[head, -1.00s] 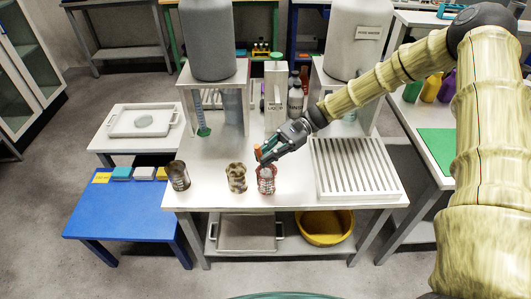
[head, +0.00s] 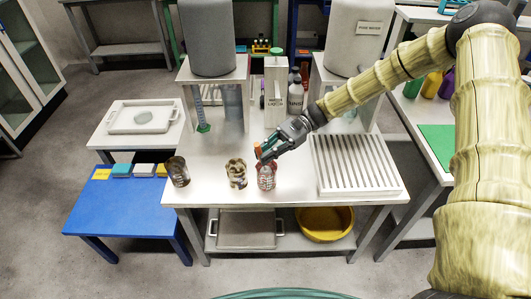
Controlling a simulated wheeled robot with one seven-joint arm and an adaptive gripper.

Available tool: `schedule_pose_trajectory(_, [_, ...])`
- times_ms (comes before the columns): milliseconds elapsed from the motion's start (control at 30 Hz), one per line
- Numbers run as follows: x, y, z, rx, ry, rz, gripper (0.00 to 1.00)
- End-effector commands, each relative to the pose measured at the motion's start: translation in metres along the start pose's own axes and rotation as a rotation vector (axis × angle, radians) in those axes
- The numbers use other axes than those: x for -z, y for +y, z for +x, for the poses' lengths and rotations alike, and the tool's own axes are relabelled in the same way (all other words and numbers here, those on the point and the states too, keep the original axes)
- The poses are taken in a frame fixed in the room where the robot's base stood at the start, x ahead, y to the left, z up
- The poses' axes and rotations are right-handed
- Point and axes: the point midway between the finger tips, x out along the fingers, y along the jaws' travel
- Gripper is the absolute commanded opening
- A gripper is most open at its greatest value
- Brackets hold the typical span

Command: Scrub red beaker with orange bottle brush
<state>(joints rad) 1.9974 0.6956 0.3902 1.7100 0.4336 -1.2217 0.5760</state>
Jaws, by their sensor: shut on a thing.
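The red beaker (head: 266,181) stands upright near the front edge of the white table, right of the middle. My gripper (head: 265,154) is just above the beaker's mouth, shut on the orange bottle brush (head: 258,150), whose orange end shows at the fingers. The brush's lower part points down into the beaker; its bristles are hard to make out through the wall.
A brown-stained beaker (head: 236,174) stands left of the red one, and a dark beaker (head: 177,172) stands farther left. A slatted white drying rack (head: 356,164) lies to the right. Two large grey tanks (head: 211,40) stand on raised stands behind.

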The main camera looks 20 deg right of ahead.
Motion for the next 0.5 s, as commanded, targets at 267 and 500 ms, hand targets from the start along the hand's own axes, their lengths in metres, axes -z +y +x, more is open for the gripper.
schedule_pose_trajectory(267, [0.0031, 0.0003, 0.0007, 0.0, 0.0, 0.0, 0.0])
schedule_pose_trajectory(500, [0.0057, 0.0005, 0.0012, 0.0, 0.0, 0.0, 0.0])
